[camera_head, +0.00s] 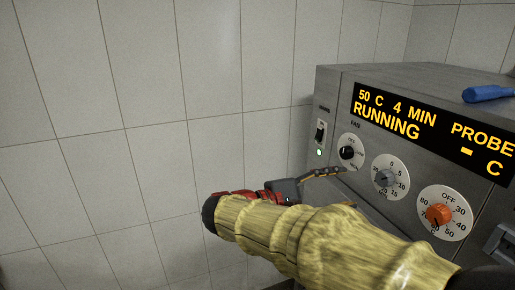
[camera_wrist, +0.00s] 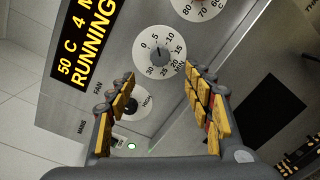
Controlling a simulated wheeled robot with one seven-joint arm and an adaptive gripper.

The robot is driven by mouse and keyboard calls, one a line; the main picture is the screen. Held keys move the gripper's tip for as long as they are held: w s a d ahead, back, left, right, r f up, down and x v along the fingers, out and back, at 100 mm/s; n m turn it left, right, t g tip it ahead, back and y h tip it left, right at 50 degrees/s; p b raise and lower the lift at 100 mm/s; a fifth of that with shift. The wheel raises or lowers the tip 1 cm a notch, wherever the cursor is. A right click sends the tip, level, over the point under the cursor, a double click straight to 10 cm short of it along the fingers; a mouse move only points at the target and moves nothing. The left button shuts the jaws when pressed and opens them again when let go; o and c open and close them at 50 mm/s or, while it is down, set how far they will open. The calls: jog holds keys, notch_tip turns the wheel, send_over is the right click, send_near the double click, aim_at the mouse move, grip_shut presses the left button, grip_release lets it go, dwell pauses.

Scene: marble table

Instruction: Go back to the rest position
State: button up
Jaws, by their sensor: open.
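My gripper (camera_head: 318,181) is in front of the grey machine's control panel, near the timer dial, at the end of my yellow-sleeved arm. In the wrist view my gripper (camera_wrist: 162,112) has its two yellow-padded fingers spread wide with nothing between them. The machine (camera_head: 330,85) has a display (camera_head: 430,125) reading 50 C, 4 MIN, RUNNING and PROBE. Its timer dial (camera_head: 389,178) also shows beyond the fingers in the wrist view (camera_wrist: 159,52). The fan knob (camera_head: 348,152) and the orange temperature knob (camera_head: 438,214) sit either side of the timer dial.
A power switch (camera_head: 320,132) with a lit green light is at the panel's left edge. A blue-handled object (camera_head: 488,94) lies on top of the machine. A tiled wall (camera_head: 150,90) stands behind, and the space left of the machine looks clear.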

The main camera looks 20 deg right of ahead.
jog(key=s+a+f+y, duration=0.2)
jog(key=a+f+y, duration=0.15)
jog(key=f, duration=0.55)
jog(key=s+a+f+y, duration=0.25)
jog(key=f+y, duration=0.25)
jog(key=f, duration=0.4)
jog(key=s+a+f+m+t+y, duration=0.1)
jog(key=s+a+f+m+y, duration=0.1)
jog(key=s+a+f+y, duration=0.25)
jog(key=s+a+r+m+t+y, duration=0.4)
jog(key=r+m, duration=0.1)
jog(key=shift+s+a+r+y, duration=0.25)
jog(key=shift+s+y, duration=0.05)
jog(key=shift+s, duration=0.1)
